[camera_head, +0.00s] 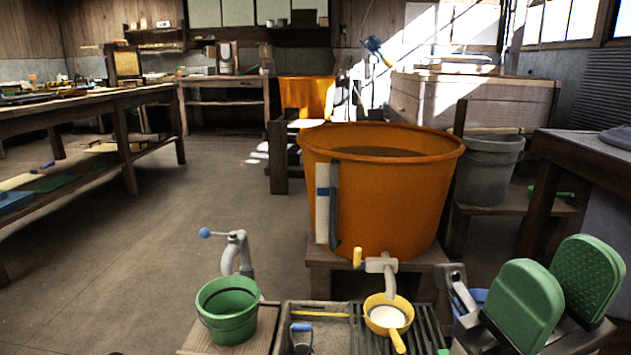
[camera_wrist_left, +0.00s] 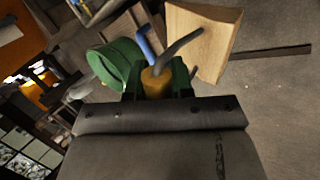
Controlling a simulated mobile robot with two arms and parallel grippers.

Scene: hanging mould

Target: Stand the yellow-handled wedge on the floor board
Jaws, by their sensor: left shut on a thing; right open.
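My left gripper (camera_wrist_left: 155,75) is shut on the yellow handle (camera_wrist_left: 155,84) in the left wrist view. A grey bent rod rises from the handle toward a pale wooden wedge (camera_wrist_left: 204,40), which hangs over the grey floor with its broad face showing. My left gripper is not in the head view. My right gripper (camera_head: 557,292) is open and empty at the bottom right of the head view, its two green pads apart. A dark strip (camera_wrist_left: 270,52) lies on the floor beyond the wedge; I cannot tell whether it is the floor board.
A large orange tub (camera_head: 385,200) stands at centre. A green bucket (camera_head: 227,310) is at lower left, near a grey fitting with a blue knob (camera_head: 204,232). A yellow ladle (camera_head: 388,318) rests on a slatted tray. Workbenches line the left; the floor at left is open.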

